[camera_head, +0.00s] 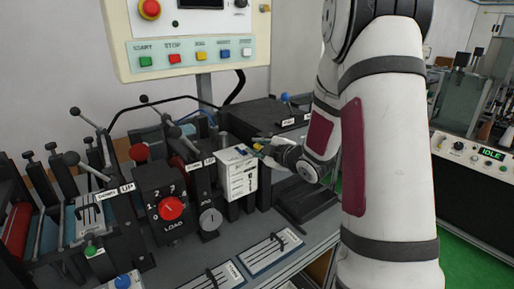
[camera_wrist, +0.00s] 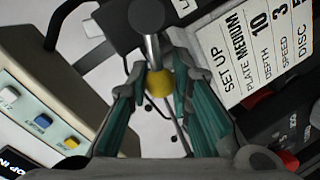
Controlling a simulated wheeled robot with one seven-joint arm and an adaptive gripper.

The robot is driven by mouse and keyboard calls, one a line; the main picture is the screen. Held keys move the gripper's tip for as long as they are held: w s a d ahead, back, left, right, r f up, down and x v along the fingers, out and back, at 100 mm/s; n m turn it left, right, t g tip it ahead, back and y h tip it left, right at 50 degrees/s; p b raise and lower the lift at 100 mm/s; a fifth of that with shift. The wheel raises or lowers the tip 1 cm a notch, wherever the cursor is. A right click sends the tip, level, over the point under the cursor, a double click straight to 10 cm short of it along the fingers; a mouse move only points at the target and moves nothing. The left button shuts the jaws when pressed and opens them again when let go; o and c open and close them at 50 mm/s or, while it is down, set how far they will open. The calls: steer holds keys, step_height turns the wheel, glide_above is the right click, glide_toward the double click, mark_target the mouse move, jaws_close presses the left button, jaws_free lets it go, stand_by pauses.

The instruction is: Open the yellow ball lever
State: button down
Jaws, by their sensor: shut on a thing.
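The yellow ball (camera_wrist: 160,84) sits between the two teal-padded fingers of my gripper (camera_wrist: 158,92) in the wrist view. My fingers are closed in on it from both sides. A grey rod with a dark round end (camera_wrist: 148,22) shows just beyond the ball. In the head view my gripper (camera_head: 262,147) is at the upper right of the white setup card block, with a small bit of yellow (camera_head: 258,147) at its fingertips. The lever's lower part is hidden there.
The white setup card (camera_head: 238,173) stands close beside my gripper. A blue ball lever (camera_head: 286,98) is behind it. Several black-knobbed levers (camera_head: 72,158) and a red LOAD dial (camera_head: 171,208) are to the left. A button panel (camera_head: 195,52) hangs above.

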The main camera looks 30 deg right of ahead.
steer(key=shift+w+a+f+n+b, duration=0.1)
steer(key=shift+w+f+n+b, duration=0.05)
steer(key=shift+f+n+b, duration=0.2)
steer(key=shift+f+n+h+b, duration=0.2)
steer(key=shift+n+h+b, duration=0.2)
steer(key=shift+n+b, duration=0.1)
steer(key=shift+s, duration=0.2)
steer(key=c, duration=1.4)
jaws_free()
steer(key=v, duration=1.2)
